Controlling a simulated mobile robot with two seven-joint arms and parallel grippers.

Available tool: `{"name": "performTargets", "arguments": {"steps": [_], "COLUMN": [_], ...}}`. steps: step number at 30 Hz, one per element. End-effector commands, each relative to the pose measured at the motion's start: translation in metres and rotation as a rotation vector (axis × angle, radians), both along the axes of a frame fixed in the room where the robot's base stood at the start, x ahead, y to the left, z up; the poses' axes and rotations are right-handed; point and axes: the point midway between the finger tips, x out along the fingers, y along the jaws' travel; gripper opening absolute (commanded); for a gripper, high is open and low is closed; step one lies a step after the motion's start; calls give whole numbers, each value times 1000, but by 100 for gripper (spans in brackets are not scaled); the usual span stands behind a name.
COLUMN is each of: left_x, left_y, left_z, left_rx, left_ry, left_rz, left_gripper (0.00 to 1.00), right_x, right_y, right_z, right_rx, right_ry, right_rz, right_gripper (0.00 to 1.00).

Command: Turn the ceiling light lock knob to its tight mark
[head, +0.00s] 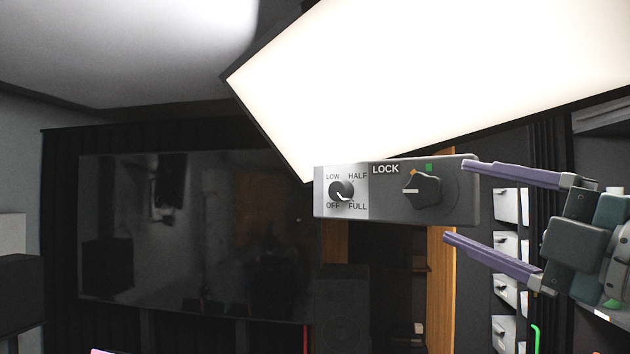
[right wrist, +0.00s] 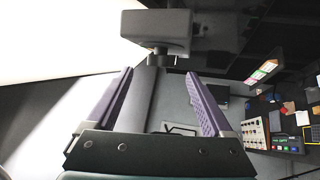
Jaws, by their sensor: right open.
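The lock knob (head: 425,190) is a dark round knob on the right half of a grey control box (head: 464,196), beside the word LOCK. Its white pointer line is at its left side. A small orange mark sits at its upper left and a green square mark (head: 429,168) just above it. My right gripper (head: 459,200) is open and empty, its purple fingers spread at the box's right end. In the right wrist view, a dark knob (right wrist: 158,61) juts from the box (right wrist: 155,32) just beyond and between the open fingertips (right wrist: 159,73). My left gripper is out of view.
A second knob (head: 341,190) with OFF, LOW, HALF and FULL labels is on the box's left half. A large lit ceiling panel (head: 420,75) is above and behind the box. A dark screen (head: 190,230) stands at the left. Space below the box looks clear.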

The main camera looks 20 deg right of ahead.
Motion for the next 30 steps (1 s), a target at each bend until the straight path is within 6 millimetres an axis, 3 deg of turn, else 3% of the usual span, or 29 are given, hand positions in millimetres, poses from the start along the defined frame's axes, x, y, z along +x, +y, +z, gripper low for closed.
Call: {"name": "performTargets", "arguments": {"steps": [1,6,13,26,30], "left_x": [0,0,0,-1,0], "left_y": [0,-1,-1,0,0], "left_z": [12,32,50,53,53], "left_rx": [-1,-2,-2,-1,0], "left_ry": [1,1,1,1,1], "left_rz": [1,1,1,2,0], "left_gripper": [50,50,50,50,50], "right_x": [8,36,64,74,74], "right_y": [0,2,6,8,8], "right_z": [9,17,20,18,18], "right_rx": [3,5,5,3,3], "right_ry": [-3,-1,0,1,2], "right_rz": [-2,-4,-3,0,-1], "right_gripper": [86,86,86,86,72]}}
